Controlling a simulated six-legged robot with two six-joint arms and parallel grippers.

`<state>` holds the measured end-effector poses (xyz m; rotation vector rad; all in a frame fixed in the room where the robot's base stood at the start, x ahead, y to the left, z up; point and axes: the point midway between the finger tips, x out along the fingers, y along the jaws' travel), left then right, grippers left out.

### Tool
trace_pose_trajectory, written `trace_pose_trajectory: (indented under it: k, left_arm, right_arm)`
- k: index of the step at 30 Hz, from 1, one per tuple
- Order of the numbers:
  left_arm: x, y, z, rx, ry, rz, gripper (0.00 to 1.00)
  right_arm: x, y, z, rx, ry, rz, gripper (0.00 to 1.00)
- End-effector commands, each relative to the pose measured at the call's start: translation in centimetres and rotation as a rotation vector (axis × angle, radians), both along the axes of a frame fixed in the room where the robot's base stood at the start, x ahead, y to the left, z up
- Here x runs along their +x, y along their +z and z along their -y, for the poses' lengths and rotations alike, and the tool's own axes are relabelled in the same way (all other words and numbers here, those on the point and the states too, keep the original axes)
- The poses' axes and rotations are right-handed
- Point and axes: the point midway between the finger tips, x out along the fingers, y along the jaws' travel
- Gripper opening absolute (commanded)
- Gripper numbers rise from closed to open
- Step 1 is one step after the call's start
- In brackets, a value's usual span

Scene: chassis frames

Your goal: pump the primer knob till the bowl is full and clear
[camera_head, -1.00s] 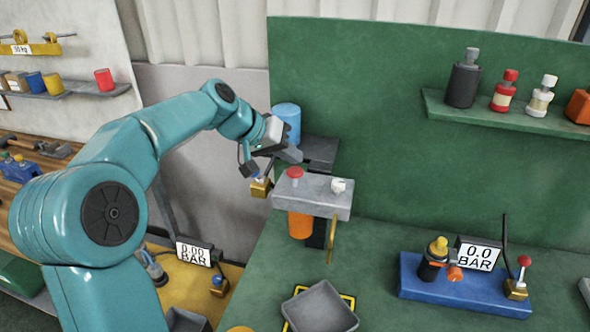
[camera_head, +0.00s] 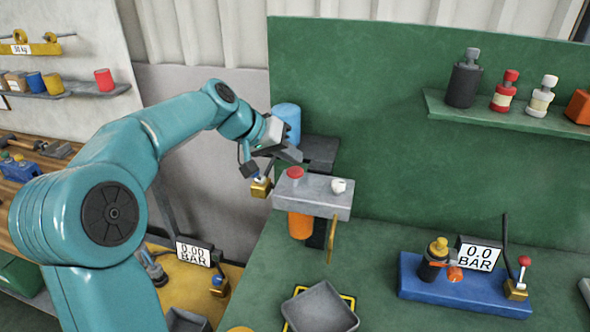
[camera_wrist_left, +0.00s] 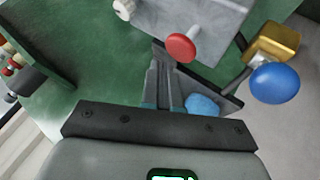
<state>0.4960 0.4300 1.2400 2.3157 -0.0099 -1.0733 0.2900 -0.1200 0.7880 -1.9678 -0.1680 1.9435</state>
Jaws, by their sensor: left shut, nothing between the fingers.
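The red mushroom knob (camera_head: 295,173), probably the primer knob, stands on a grey block (camera_head: 318,197) against the green panel. It also shows in the left wrist view (camera_wrist_left: 181,47), just right of the fingertips. An orange cylinder (camera_head: 300,225), likely the bowl, hangs under the block; its contents cannot be made out. A small white plug (camera_head: 339,186) is on the block's right end. My left gripper (camera_head: 294,154) is shut and empty just above and behind the red knob, seemingly apart from it. Its fingers lie together in the left wrist view (camera_wrist_left: 160,65). My right gripper is not in view.
A brass valve with a blue knob (camera_wrist_left: 275,83) is close beside the block. A blue cylinder (camera_head: 287,120) stands behind my gripper. A grey tray (camera_head: 320,309) lies below. A blue pump base (camera_head: 460,290) with a gauge is at right. The bench between is clear.

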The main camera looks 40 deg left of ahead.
Motion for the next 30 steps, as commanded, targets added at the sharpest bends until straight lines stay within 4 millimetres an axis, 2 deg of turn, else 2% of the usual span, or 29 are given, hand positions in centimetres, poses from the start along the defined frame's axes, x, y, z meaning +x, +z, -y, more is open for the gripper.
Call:
trace_pose_trajectory:
  k: [11, 19, 30]
  left_arm:
    - [0.0, -0.1, 0.0, 0.000, 0.000, 0.000, 0.00]
    - [0.0, -0.9, 0.0, 0.000, 0.000, 0.000, 0.00]
    - [0.0, -0.9, 0.0, 0.000, 0.000, 0.000, 0.00]
  right_arm:
    - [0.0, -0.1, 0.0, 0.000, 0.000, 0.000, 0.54]
    - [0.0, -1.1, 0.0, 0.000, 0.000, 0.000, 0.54]
    - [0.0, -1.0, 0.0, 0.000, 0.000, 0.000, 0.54]
